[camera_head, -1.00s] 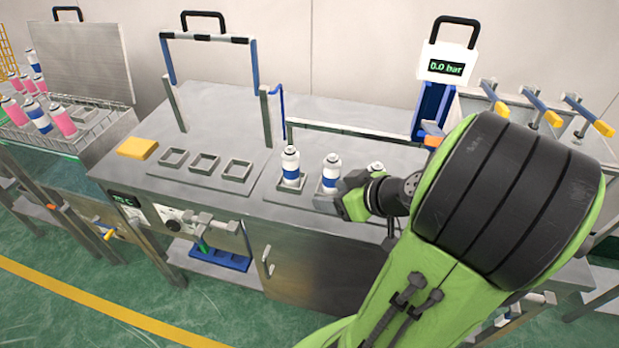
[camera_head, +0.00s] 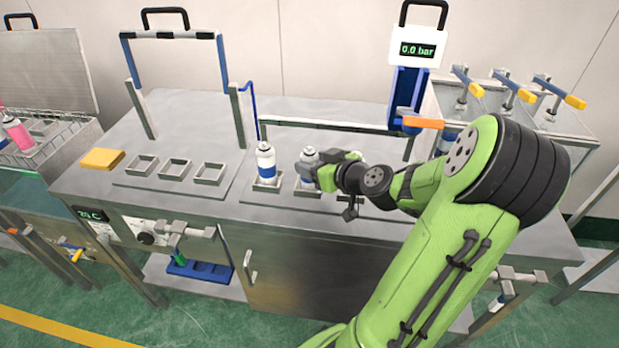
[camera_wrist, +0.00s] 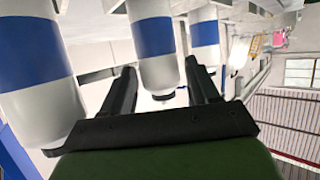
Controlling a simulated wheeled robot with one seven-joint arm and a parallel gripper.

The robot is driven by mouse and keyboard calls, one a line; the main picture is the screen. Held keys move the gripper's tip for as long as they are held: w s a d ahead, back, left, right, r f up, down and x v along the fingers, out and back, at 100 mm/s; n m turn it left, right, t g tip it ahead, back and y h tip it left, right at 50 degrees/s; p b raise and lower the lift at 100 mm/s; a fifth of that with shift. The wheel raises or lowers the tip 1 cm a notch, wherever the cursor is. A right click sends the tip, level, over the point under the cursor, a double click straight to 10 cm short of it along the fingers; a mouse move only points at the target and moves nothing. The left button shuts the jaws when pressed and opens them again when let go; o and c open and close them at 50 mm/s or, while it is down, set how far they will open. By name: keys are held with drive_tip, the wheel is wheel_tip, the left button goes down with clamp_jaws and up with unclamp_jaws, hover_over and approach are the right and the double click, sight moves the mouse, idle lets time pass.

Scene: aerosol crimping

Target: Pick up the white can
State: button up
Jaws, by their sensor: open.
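Several white cans with blue bands stand upright in square holders on the steel bench. The left can (camera_head: 266,165) is clear of my gripper. The middle can (camera_head: 308,161) is partly covered by my gripper (camera_head: 314,167), which reaches in from the right at its upper part. In the wrist view, which looks upside down, my open gripper (camera_wrist: 162,92) has a finger on either side of a white can (camera_wrist: 155,42). Contact cannot be told. Another can (camera_wrist: 32,62) is close at left, and one more (camera_wrist: 205,38) is farther back at right.
Empty square holders (camera_head: 175,168) and a yellow block (camera_head: 102,159) are on the left of the bench. A blue-and-white pressure station (camera_head: 408,85) stands behind my arm. A low frame (camera_head: 330,126) runs behind the cans.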

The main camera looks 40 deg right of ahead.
drive_tip(key=x, duration=0.2)
drive_tip(key=shift+w+f, duration=0.2)
drive_tip(key=shift+w, duration=0.15)
drive_tip(key=shift+s, duration=0.1)
drive_tip(key=c, duration=0.8)
